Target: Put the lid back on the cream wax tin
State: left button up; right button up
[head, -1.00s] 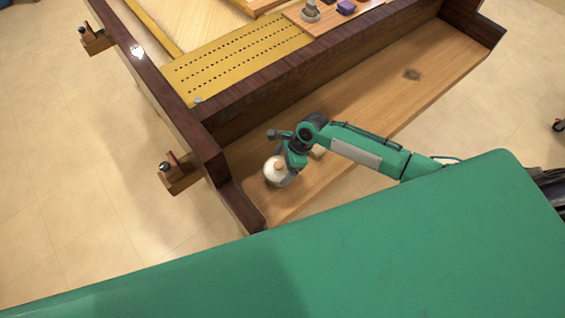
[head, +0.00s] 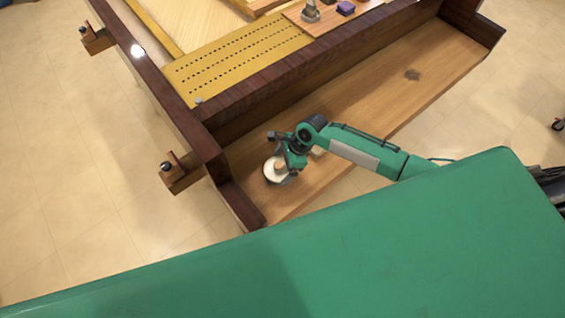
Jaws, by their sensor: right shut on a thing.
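The round cream wax tin (head: 269,174) is at the left end of the wooden key bed. My right gripper (head: 283,166) is right over its right side, shut on a small tan knob, which seems to belong to the lid (head: 279,167). The gripper hides part of the tin and lid. I cannot tell whether the lid touches the tin or is held just above it. My left gripper is not in view.
The wooden key bed (head: 375,105) is bare to the right, apart from a dark knot. A small pale block (head: 317,151) shows beside my right arm. A dark end cheek (head: 240,205) stands close left of the tin. A board with small items (head: 325,15) is at the top.

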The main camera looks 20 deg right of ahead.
jog(key=shift+p, duration=0.6)
dwell(0.7)
dwell(0.4)
jog(key=o, duration=0.8)
jog(key=shift+r+p, duration=3.5)
jog(key=shift+p, duration=1.05)
grip_shut()
